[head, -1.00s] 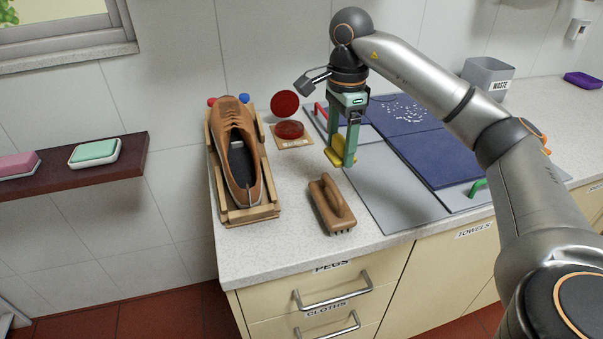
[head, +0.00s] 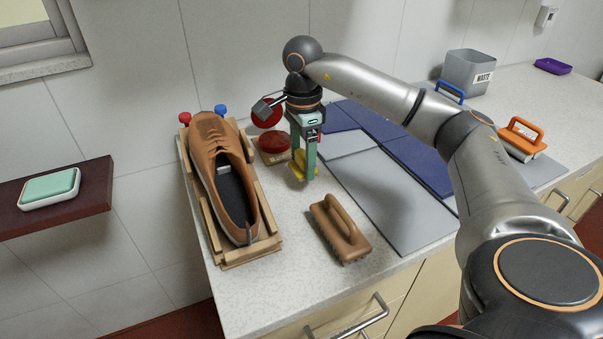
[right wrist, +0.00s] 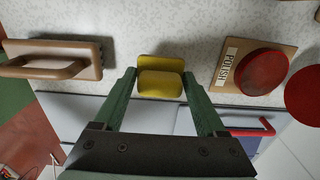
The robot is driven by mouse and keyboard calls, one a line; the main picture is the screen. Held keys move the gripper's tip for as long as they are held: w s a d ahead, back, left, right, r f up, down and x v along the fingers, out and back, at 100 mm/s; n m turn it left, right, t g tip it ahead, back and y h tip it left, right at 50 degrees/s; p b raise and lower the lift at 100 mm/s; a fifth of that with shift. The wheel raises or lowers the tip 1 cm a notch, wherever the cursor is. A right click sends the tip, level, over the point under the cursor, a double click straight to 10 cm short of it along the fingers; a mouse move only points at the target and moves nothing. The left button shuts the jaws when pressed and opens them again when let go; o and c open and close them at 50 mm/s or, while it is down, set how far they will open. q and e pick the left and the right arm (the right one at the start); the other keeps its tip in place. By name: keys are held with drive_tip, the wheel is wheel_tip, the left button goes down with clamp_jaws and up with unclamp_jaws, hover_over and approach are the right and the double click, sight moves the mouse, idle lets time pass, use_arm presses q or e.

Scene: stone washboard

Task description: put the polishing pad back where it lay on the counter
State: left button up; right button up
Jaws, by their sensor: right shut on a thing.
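The yellow polishing pad (head: 298,167) is between the fingers of my right gripper (head: 304,178), which is shut on it. The right wrist view shows the pad (right wrist: 160,84) between the two green fingers (right wrist: 160,78), over the speckled counter (head: 268,285). The pad is low over the counter, between the polish tin and the brown brush; I cannot tell whether it touches the surface. The fingers partly cover it in the head view. My left gripper is not in view.
The open red polish tin (head: 274,142) stands on its labelled card, its lid (head: 268,114) behind it. A brown brush (head: 341,228) lies in front. A shoe (head: 222,175) in a wooden holder stands left. Grey and blue panels (head: 390,195) lie right.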

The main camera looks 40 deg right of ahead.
sight(302, 173)
drive_tip(key=shift+f, duration=2.1)
drive_tip(key=o, duration=1.1)
drive_tip(key=shift+o, duration=0.2)
drive_tip(key=shift+r, duration=0.1)
wheel_tip(302, 173, up, 12)
drive_tip(key=shift+r+p, duration=0.1)
drive_tip(key=shift+p, duration=0.6)
